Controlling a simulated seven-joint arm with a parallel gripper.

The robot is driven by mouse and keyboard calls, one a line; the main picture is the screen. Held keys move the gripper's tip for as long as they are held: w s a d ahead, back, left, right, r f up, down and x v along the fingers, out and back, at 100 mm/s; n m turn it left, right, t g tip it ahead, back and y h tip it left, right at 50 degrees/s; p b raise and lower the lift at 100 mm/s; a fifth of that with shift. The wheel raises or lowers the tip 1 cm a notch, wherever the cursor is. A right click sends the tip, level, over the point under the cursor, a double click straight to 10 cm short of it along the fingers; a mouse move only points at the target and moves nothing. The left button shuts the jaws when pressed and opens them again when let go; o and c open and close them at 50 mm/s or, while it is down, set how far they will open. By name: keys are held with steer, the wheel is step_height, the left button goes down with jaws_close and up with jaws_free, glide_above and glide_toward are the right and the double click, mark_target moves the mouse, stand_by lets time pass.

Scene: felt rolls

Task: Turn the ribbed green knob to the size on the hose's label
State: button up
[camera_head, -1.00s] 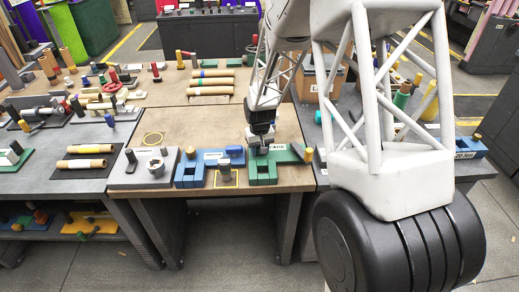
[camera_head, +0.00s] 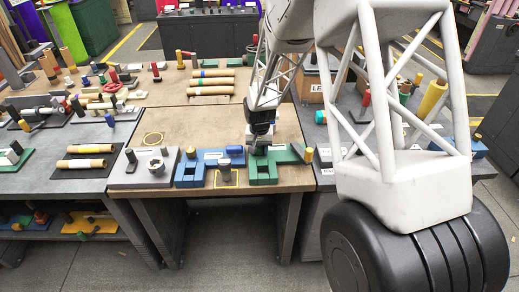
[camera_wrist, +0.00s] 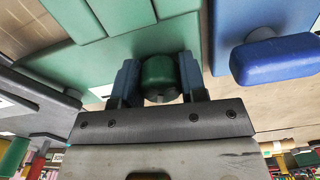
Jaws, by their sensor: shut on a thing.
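The ribbed green knob (camera_wrist: 160,78) sits between the two fingers of my gripper (camera_wrist: 158,82) in the wrist view. My gripper is shut on it, with one finger against each side. In the head view my gripper (camera_head: 257,143) points down at the green fixture (camera_head: 263,175) near the table's front edge, and hides the knob there. The green fixture's surface also fills the upper left of the wrist view (camera_wrist: 100,65). I cannot read any size mark on the knob. I cannot make out the hose or its label.
A blue fixture (camera_head: 190,178) stands just left of the green one, and its blue knob (camera_wrist: 275,58) shows close by in the wrist view.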

steer(key=m, duration=0.4)
steer(key=shift+a+m, duration=0.1)
steer(key=shift+m, duration=0.2)
steer(key=shift+w, duration=0.1)
steer(key=o, duration=0.9)
steer(key=shift+o, duration=0.2)
steer(key=shift+r, duration=0.15)
steer(key=shift+r, duration=3.8)
